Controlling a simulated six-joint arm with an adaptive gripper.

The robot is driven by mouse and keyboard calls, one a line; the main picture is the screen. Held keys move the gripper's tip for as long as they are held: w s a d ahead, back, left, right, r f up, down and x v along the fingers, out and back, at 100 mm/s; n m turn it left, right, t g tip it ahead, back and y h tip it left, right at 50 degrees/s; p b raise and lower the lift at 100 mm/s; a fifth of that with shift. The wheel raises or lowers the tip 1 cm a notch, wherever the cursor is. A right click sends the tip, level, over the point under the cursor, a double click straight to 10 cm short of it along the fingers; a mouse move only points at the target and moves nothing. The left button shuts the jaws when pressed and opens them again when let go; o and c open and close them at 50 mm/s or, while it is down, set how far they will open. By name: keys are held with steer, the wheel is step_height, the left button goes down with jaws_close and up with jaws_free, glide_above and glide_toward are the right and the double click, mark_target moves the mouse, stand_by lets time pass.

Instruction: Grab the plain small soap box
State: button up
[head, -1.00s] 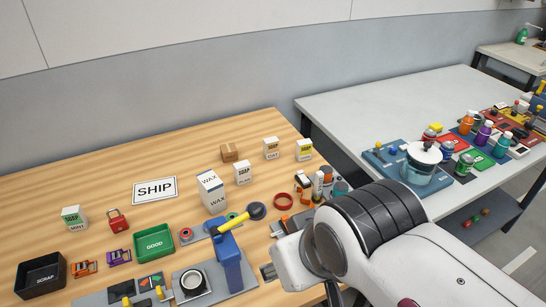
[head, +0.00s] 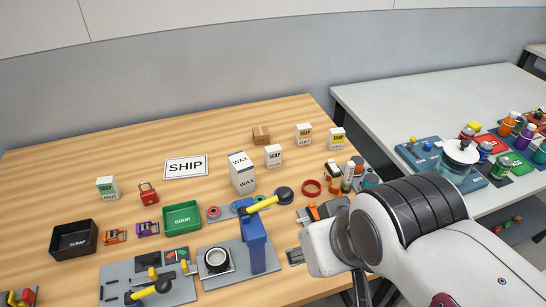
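A small white soap box (head: 273,156) with a plain grey-white top stands upright on the wooden table, right of the tall wax box. Its lower print is too small to read surely.
The white wax box (head: 243,174) stands left of the plain soap box. A blue post with a yellow handle (head: 252,240) rises in front. The SHIP sign (head: 186,167) has clear wood around it.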

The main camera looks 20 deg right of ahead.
stand_by(0.4)
steer(key=o, duration=0.4)
steer(key=shift+w, duration=0.1)
steer(key=w+d+m+t+h, duration=0.1)
steer(key=w+d+t, duration=0.2)
steer(key=w, duration=0.9)
steer(key=w+d+m+t, duration=0.1)
steer(key=w+d+t, duration=0.1)
steer(key=w, duration=1)
steer(key=w+d+t+h, duration=0.1)
steer(key=w+d+t, duration=0.2)
steer(key=w, duration=0.9)
steer(key=w+d+f, duration=0.2)
steer(key=w+f, duration=0.2)
steer(key=f, duration=0.2)
steer(key=n+t+y, duration=0.1)
steer(key=n+y, duration=0.1)
glide_toward(273, 157)
steer(key=w, duration=0.3)
steer(key=shift+w+d+r, duration=0.1)
steer(key=shift+w+d, duration=0.1)
steer(key=shift+d, duration=0.15)
